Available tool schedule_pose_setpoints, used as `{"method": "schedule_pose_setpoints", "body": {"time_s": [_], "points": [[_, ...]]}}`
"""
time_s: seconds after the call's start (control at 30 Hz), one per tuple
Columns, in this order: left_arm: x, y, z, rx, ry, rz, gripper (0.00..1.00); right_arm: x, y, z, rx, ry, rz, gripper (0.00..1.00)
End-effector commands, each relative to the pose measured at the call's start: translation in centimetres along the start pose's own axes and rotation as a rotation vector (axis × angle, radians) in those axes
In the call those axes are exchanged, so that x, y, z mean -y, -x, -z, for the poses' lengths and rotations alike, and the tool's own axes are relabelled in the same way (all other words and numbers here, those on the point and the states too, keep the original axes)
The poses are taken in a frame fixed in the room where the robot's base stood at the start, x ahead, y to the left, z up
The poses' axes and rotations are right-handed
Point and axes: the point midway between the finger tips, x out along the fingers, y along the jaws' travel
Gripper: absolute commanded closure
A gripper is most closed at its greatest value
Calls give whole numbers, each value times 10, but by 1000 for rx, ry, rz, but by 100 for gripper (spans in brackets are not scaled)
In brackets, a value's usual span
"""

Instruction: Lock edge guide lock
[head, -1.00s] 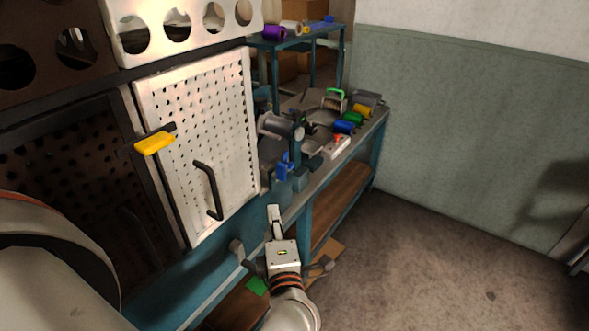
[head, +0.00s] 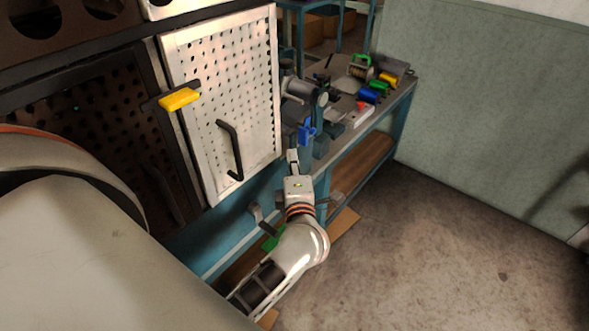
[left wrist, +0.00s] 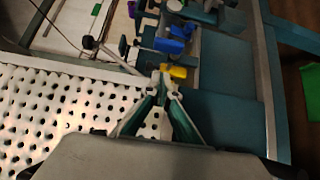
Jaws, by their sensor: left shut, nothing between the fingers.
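My left gripper (head: 293,158) is shut with nothing between its fingers. It points at the near end of the workbench, just below a blue clamp-like part (head: 307,131) on the machine. In the left wrist view my left gripper's fingertips (left wrist: 168,78) come together, with a small yellow part (left wrist: 178,72) right behind them. Blue parts (left wrist: 172,46) show just beyond. Whether the tips touch any of these I cannot tell. I cannot make out for sure which part is the edge guide lock. My right gripper is not in view.
A white perforated door (head: 222,95) with a black handle (head: 231,150) and a yellow-handled latch (head: 179,99) stands left of the gripper. Green, blue and yellow rolls (head: 372,95) lie farther back on the bench. The floor (head: 430,240) at right is clear.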

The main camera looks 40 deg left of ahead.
Motion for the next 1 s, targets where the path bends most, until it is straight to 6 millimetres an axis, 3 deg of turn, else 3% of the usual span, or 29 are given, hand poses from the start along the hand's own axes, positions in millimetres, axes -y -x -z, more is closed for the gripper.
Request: {"method": "schedule_pose_setpoints", "body": {"time_s": [0.13, 0.23, 0.4, 1.0], "points": [[0, -30, 0, 0, 0, -4, 100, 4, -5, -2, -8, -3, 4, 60], [3, -40, -12, 1, 4, -2, 100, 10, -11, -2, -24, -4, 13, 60], [2, -52, -23, 0, 1, -1, 100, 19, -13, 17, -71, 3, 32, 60], [0, -58, -29, 0, -1, 0, 100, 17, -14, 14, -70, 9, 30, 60]]}}
